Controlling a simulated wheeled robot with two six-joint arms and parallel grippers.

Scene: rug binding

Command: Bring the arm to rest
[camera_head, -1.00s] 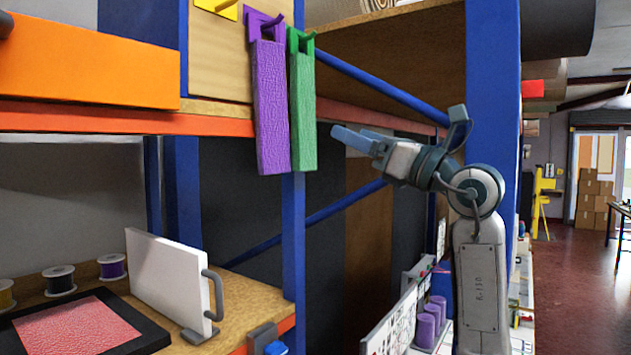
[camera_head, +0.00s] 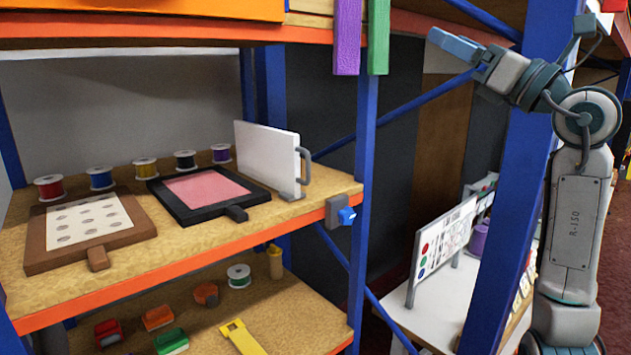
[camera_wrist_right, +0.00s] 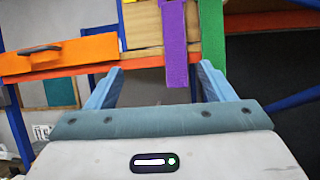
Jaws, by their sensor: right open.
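My right arm stands at the right of the head view, raised. Its right gripper (camera_head: 455,45) points left and has nothing in it. In the right wrist view its two blue fingers (camera_wrist_right: 158,85) are spread apart with a clear gap. Beyond the fingers hang a purple strip (camera_wrist_right: 174,45) and a green strip (camera_wrist_right: 212,35), apart from the gripper. In the head view the lower ends of the purple strip (camera_head: 347,40) and the green strip (camera_head: 378,40) show to the left of the gripper. My left gripper is in neither view.
A blue rack post (camera_head: 520,190) stands close to my right arm. The shelf (camera_head: 180,255) holds a brown paddle board (camera_head: 45,255), a black-framed pink pad (camera_head: 165,205), a white upright panel (camera_head: 265,155) and several spools. A white table (camera_head: 430,310) with a chart panel (camera_head: 440,245) stands lower right.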

